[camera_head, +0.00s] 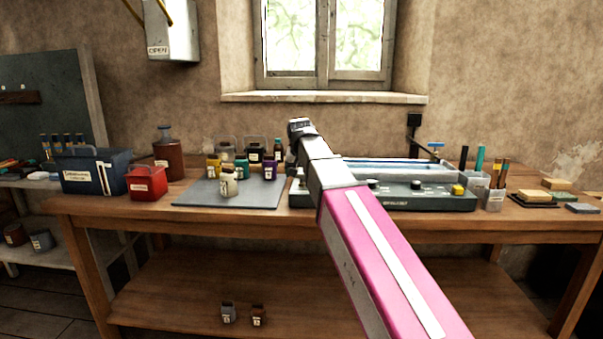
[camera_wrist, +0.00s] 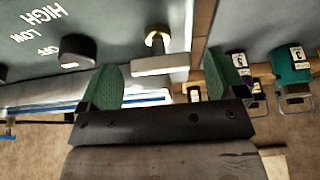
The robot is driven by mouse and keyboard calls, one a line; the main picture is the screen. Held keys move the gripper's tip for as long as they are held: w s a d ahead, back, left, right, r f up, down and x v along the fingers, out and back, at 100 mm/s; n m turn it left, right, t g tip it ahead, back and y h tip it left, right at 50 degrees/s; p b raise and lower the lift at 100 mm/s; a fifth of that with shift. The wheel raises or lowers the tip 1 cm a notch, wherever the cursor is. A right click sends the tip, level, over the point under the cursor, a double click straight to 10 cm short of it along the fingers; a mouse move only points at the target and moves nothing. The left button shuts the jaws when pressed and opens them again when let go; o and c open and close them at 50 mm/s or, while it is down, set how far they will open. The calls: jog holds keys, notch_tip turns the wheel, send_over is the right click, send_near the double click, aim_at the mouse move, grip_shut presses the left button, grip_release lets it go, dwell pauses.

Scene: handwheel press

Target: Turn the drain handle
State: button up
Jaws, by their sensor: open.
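A grey device (camera_head: 425,198) with a tray on top and control knobs along its front stands on the workbench. In the wrist view its panel (camera_wrist: 120,18) appears upside down, with HIGH, LOW and OFF lettering beside a black knob (camera_wrist: 77,49). Near the panel's edge is a small handle (camera_wrist: 160,65) with a brass stem and a pale grey bar, which I take to be the drain handle. My gripper (camera_wrist: 162,62) is open, its green fingers apart on either side of the handle in this view. I cannot tell whether they touch it. My arm hides this handle in the head view.
Small labelled jars (camera_head: 228,184) stand on a grey mat (camera_head: 200,196) left of my arm. A red box (camera_head: 147,183) and a blue box (camera_head: 92,172) are farther left. Marker cups (camera_head: 494,199) and sponges (camera_head: 532,196) are at the right. A window sill (camera_head: 320,97) is behind.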

jog(key=c, duration=0.9)
jog(key=shift+n, duration=0.4)
jog(key=n+y, duration=0.1)
jog(key=n, duration=0.2)
jog(key=shift+d+n+y, duration=0.15)
jog(key=shift+n+y, duration=0.15)
jog(key=shift+y, duration=0.1)
jog(key=n, duration=0.2)
jog(key=n+g+y, duration=0.1)
jog(key=n, duration=0.1)
jog(key=shift+w+d+n+y, duration=0.15)
jog(key=shift+n+y, duration=0.15)
jog(key=n+g+y, duration=0.1)
jog(key=n, duration=0.3)
jog(key=shift+w, duration=0.15)
jog(key=shift+d+n+g, duration=0.1)
jog(key=shift+n+g, duration=1)
jog(key=shift+n, duration=1.4)
